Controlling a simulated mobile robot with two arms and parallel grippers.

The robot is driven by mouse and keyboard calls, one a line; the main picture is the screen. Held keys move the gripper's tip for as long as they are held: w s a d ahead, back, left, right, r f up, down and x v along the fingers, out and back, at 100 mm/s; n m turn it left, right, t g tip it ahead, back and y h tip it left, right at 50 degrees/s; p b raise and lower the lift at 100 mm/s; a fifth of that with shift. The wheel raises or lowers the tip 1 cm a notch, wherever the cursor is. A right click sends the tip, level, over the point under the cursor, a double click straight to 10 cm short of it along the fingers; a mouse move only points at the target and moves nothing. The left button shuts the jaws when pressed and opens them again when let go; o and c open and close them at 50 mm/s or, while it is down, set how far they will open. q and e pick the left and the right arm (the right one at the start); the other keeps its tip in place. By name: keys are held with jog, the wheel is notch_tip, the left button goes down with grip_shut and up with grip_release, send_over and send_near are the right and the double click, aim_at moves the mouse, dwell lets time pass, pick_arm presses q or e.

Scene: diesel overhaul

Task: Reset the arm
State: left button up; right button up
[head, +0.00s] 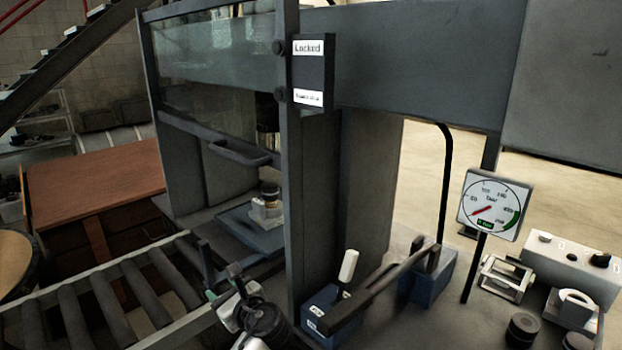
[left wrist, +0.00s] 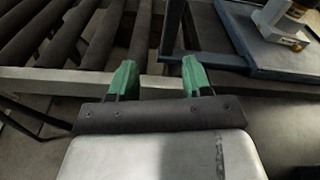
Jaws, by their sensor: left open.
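My left gripper (head: 222,290) is low in the middle of the head view, at the right end of the roller conveyor (head: 130,284). In the left wrist view its two green fingertips (left wrist: 158,78) stand apart with nothing between them. They are over the conveyor's metal side rail (left wrist: 60,82), and I cannot tell whether they touch it. My right gripper is not in view.
A dark press frame (head: 294,190) with a raised glass guard and a "Locked" sign (head: 308,47) stands ahead. Inside, a pale fixture (head: 266,209) sits on a blue plate. A blue lever unit (head: 320,305), a gauge (head: 495,205) and several parts are at the right.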

pick_arm(q)
jog(key=s+f+n+g+h, duration=0.2)
jog(key=s+f+n+h, duration=0.1)
jog(key=s+f+n, duration=0.5)
jog(key=s+f+n+g+h, duration=0.2)
jog(key=s+f+n+h, duration=0.3)
jog(key=s, duration=0.6)
jog(key=s+d+n+g+h, duration=0.25)
jog(key=s+n+h, duration=0.45)
jog(key=s, duration=1.1)
notch_tip(320, 180, down, 23)
jog(key=n+g+y+p, duration=0.1)
jog(key=n+g+y, duration=0.1)
jog(key=s+a+f+g+p, duration=0.1)
jog(key=s+a+f, duration=0.2)
jog(key=s+f, duration=1.3)
jog(key=shift+s+f+m+y, duration=0.2)
jog(key=shift+s+m+y, duration=0.1)
jog(key=shift+s, duration=0.1)
jog(key=shift+a, duration=0.1)
